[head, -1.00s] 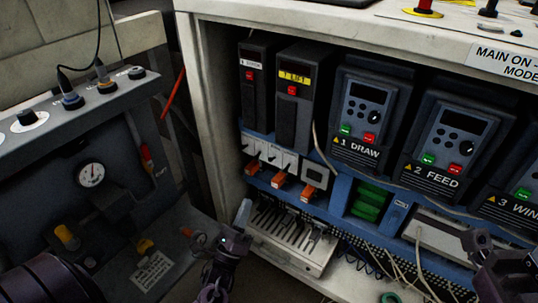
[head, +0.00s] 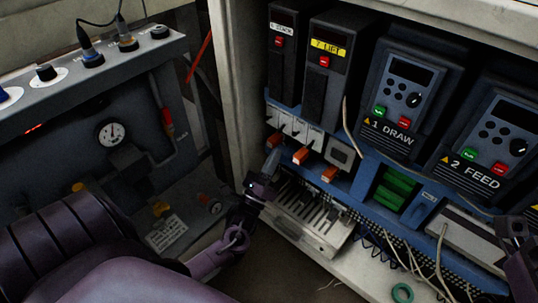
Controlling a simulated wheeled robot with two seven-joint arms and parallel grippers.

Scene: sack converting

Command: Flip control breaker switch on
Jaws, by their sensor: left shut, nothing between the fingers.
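A row of small white breakers with orange switch levers sits on a blue panel in the open cabinet. The left lever (head: 273,139), the middle lever (head: 301,156) and the right lever (head: 329,174) all point outward and look alike. I cannot read the labels or tell on from off. My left gripper (head: 271,162) is shut and empty, its fingertips just below the left lever in the picture. I cannot tell whether they touch it. My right gripper (head: 515,240) is partly visible at the right edge, dark, its fingers unclear.
Drive units marked 1 DRAW (head: 401,97) and 2 FEED (head: 487,137) stand right of two black units. A slotted white power supply (head: 312,215) sits below the breakers. Loose wires hang at lower right. A grey console with a gauge (head: 111,133) stands at left.

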